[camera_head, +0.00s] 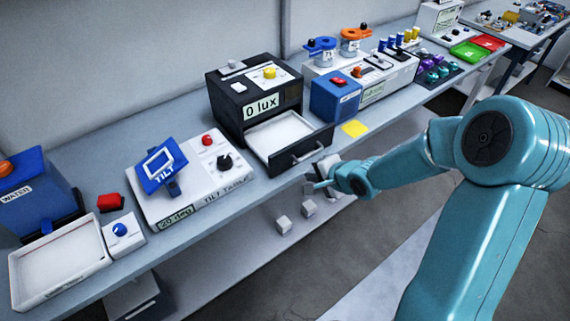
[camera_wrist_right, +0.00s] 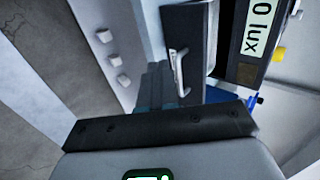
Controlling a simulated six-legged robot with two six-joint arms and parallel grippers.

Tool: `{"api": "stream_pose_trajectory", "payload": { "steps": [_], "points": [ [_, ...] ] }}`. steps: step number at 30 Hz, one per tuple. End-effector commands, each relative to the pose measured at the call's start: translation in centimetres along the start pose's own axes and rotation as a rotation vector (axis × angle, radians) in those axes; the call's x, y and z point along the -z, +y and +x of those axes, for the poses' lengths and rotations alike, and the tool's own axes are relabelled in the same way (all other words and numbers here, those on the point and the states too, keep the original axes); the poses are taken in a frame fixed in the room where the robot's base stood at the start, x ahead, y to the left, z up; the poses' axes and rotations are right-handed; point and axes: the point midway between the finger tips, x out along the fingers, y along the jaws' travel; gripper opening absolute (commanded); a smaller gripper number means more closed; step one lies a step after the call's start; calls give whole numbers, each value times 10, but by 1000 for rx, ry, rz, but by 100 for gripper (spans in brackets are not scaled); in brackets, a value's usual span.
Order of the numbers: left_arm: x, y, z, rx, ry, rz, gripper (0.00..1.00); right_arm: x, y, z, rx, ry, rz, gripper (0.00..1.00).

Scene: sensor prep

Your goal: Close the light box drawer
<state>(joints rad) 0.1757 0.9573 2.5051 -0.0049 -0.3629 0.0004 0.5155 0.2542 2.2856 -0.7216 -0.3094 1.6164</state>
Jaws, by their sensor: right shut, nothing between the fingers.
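The black light box (camera_head: 240,92), labelled "0 lux", stands on the bench in the middle of the head view. Its drawer (camera_head: 283,133) is pulled out toward the front, with a pale, empty-looking inside. The dark drawer front has a metal handle (camera_head: 308,153). In the right wrist view the drawer front (camera_wrist_right: 188,30) and its handle (camera_wrist_right: 180,72) show just beyond the gripper. My right gripper (camera_head: 318,186) is shut and empty, in front of the drawer near the handle. Whether it touches the drawer I cannot tell. My left gripper is not in view.
A blue box (camera_head: 335,98) with a red button and a yellow note (camera_head: 355,128) are right of the drawer. The white tilt device (camera_head: 203,165) stands to its left. Small pale blocks (camera_head: 283,224) sit on the lower shelf below.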

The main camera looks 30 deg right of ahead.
Motion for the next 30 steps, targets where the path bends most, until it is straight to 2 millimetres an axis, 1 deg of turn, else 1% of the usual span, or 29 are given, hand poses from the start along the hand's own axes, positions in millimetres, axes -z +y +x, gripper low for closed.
{"api": "stream_pose_trajectory", "payload": {
  "steps": [1,5,12,15,19,24,30],
  "points": [
    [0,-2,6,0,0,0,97,-1,4,12,-2,-2,2,0],
    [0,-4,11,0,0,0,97,-2,4,40,-3,-5,1,0],
    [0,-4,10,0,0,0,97,-4,0,91,-3,-6,-1,0],
    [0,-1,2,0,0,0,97,-4,-16,101,0,-5,-3,0],
    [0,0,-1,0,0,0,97,-4,-25,113,-1,-5,-2,0],
    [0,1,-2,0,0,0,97,-5,-30,119,-2,-5,-2,0],
    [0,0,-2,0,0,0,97,-5,-29,120,-2,-5,-2,0]
  ]
}}
